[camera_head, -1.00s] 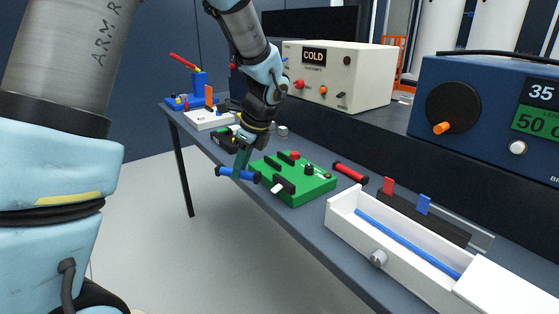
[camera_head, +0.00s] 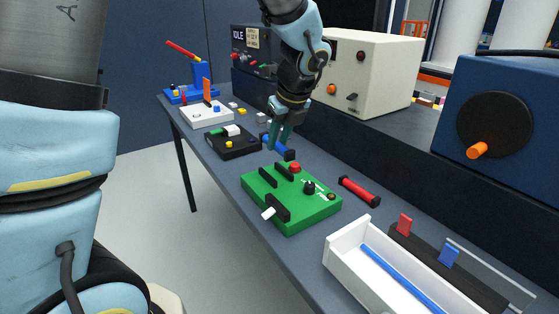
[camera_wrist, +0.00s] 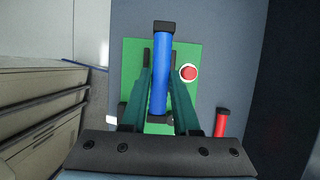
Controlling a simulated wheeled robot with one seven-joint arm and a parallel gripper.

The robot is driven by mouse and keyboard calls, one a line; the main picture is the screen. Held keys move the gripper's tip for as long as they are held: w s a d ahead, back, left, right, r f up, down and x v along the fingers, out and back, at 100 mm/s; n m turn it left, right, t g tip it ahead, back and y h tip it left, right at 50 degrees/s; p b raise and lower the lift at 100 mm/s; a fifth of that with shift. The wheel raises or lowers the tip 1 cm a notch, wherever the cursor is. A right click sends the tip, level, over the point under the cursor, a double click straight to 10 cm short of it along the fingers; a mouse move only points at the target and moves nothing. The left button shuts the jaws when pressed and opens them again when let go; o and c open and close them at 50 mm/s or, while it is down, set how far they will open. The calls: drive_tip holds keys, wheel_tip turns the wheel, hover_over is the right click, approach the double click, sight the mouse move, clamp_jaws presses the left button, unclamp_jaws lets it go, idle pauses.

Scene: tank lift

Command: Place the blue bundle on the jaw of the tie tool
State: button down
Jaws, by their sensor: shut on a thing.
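The blue bundle (camera_head: 277,147) is a short blue cylinder with black end caps. My gripper (camera_head: 282,136) is shut on it; in the wrist view, the bundle (camera_wrist: 161,75) runs lengthwise between the two green fingers. Its near end is partly hidden there. The bundle appears held above the table, over or behind the green board's far edge. Candidates are the green board (camera_head: 305,212) with black blocks and a red button, and the blue stand (camera_head: 190,91) with a red lever at the far end.
A red bundle (camera_head: 359,191) lies right of the green board. A white tray (camera_head: 345,262) with a blue rod is nearer. A black fixture (camera_head: 232,150) and white fixture (camera_head: 207,121) stand farther left. Instrument boxes line the back.

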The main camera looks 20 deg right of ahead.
drive_tip(key=shift+f, duration=2.8)
drive_tip(key=shift+f, duration=0.6)
drive_tip(key=c, duration=0.7)
unclamp_jaws()
drive_tip(key=shift+o, duration=0.2)
drive_tip(key=shift+r, duration=0.55)
drive_tip(key=v, duration=1.2)
